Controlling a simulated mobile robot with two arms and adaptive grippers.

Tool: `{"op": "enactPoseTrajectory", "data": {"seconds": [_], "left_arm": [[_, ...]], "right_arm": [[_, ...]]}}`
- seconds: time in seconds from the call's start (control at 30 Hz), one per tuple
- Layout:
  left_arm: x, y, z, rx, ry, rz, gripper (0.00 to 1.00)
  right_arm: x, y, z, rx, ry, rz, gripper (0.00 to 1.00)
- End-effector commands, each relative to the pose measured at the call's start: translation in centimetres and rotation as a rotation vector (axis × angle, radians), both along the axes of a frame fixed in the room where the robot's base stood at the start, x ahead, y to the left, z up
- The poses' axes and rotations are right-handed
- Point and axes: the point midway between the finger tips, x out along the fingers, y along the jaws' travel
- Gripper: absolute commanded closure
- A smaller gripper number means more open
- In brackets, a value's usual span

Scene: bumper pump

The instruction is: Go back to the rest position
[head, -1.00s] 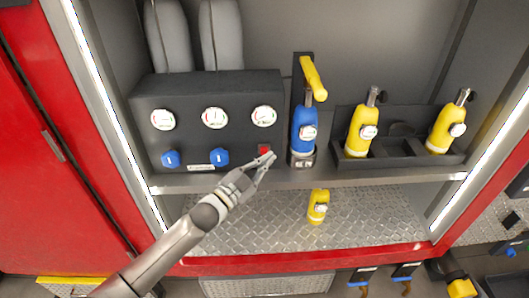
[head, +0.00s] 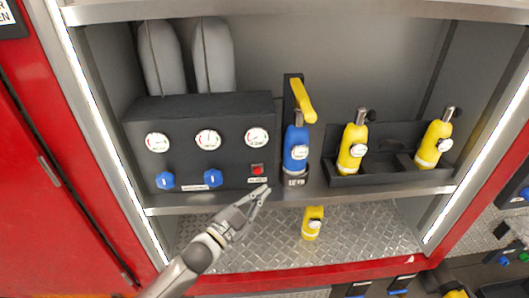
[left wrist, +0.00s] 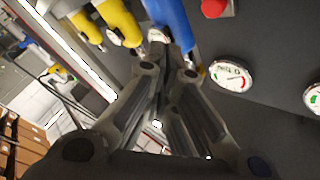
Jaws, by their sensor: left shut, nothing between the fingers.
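My left gripper (head: 259,194) is shut and empty in the head view. It is just below and in front of the shelf edge, under the red button (head: 257,170) on the dark control panel (head: 200,112), apart from it. In the left wrist view my left gripper (left wrist: 168,68) fills the middle, with the panel behind it and the red button (left wrist: 214,8) at the top. My right gripper is not in view.
Two yellow cylinders (head: 352,148) (head: 434,144) sit in a dark holder.

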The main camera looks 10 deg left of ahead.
Motion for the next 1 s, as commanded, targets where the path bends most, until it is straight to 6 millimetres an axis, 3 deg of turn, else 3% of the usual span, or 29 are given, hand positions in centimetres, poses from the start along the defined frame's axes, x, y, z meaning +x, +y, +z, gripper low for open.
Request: {"op": "enactPoseTrajectory", "data": {"seconds": [0.17, 0.27, 0.37, 0.53, 0.67, 0.77, 0.87, 1.0], "left_arm": [[0.1, 0.3, -1.1, 0.001, 0.022, 0.010, 1.00], [0.1, 1.3, -4.8, 0.003, 0.095, 0.045, 1.00], [-0.4, 3.1, -11.1, 0.006, 0.221, 0.106, 1.00], [-3.6, 6.6, -23.3, 0.010, 0.477, 0.226, 1.00], [-7.9, 8.9, -32.1, 0.015, 0.671, 0.312, 1.00], [-12.3, 10.5, -38.3, 0.020, 0.818, 0.375, 1.00], [-17.4, 11.8, -43.9, 0.025, 0.965, 0.437, 1.00], [-25.7, 13.1, -50.8, 0.035, 1.167, 0.518, 1.00]], "right_arm": [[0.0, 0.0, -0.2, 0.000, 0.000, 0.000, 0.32], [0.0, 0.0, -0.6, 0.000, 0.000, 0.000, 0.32], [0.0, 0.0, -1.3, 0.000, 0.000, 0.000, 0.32], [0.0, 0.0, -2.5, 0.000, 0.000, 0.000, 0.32], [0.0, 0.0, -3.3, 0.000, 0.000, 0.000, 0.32], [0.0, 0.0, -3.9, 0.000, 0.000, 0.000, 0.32], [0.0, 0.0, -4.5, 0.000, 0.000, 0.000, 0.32], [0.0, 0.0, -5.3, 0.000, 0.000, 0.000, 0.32]]}}
